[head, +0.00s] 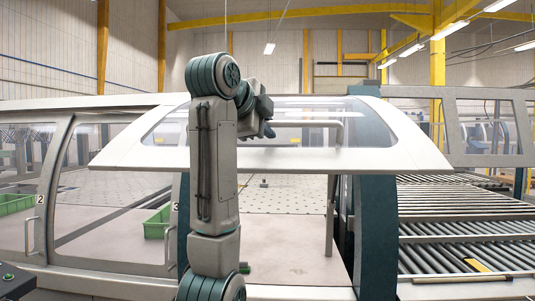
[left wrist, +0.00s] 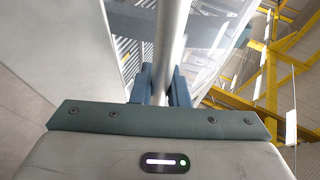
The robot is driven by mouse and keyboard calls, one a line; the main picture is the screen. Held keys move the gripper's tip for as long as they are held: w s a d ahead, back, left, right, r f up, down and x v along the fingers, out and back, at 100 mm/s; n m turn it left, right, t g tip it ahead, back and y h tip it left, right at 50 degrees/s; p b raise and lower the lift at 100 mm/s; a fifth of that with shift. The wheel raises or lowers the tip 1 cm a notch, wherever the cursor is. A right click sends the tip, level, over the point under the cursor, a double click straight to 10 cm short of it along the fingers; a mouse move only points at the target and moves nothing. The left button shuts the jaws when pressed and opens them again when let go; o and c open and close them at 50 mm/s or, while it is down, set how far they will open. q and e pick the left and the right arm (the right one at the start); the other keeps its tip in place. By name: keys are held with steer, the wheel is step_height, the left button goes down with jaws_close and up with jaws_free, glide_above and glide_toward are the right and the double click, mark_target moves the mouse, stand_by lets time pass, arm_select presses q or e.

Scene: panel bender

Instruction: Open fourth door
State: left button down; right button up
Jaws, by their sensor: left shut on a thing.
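The fourth door (head: 300,159) is a wide white-framed panel with a window. In the head view it is swung up and stands tilted above an open bay, with its lower edge raised well off the sill. My left gripper (head: 268,118) is up against the front of this door, at the end of my raised arm. In the left wrist view its two blue-grey fingers (left wrist: 160,88) are shut on a round metal bar, the door handle (left wrist: 170,40). My arm hides part of the door and bay. My right gripper is in neither view.
The bay's pale floor (head: 285,215) shows below the door. Closed doors marked 2 (head: 40,225) and 3 stand to the left, with green bins (head: 157,222) behind the glass. A dark teal post (head: 375,240) and a roller conveyor (head: 465,225) are on the right.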

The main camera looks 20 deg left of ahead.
arm_select(q)
steer(key=shift+s+d+r, duration=0.1)
steer(key=shift+s+r, duration=0.1)
steer(key=shift+r, duration=0.9)
steer(key=c, duration=1.4)
jaws_free()
steer(key=shift+s, duration=0.1)
steer(key=shift+s+d+r, duration=0.1)
steer(key=shift+s+r, duration=0.05)
steer(key=shift+s, duration=0.05)
